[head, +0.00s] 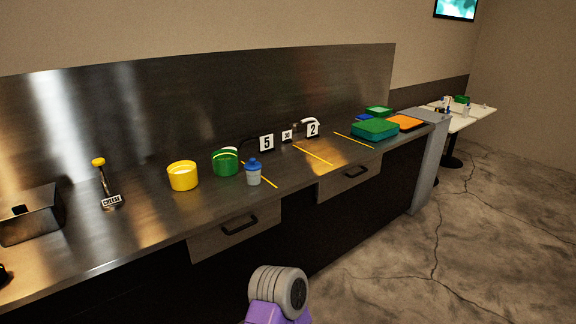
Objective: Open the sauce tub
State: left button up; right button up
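A yellow round tub (183,177) stands upright on the steel counter (140,222), left of the middle. A green round tub (225,164) with a pale yellow band near its top stands just to its right. Neither has a readable label, so I cannot tell which is the sauce tub, or whether either has a separate lid on. Neither of my grippers shows in the head view; only a grey and purple part of my own arm is at the bottom edge, in front of the counter. Nothing is seen touching the tubs.
A clear bottle with a blue cap (254,173) stands close right of the green tub. A "CHEESE" sign (111,201) and steel container (31,214) are left. Number cards (267,143) stand behind; green and orange trays (375,129) lie far right. Counter before the yellow tub is clear.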

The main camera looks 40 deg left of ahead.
aim_at(253, 178)
jog(key=u, duration=0.25)
jog(key=i, duration=1.85)
jog(key=u, duration=0.85)
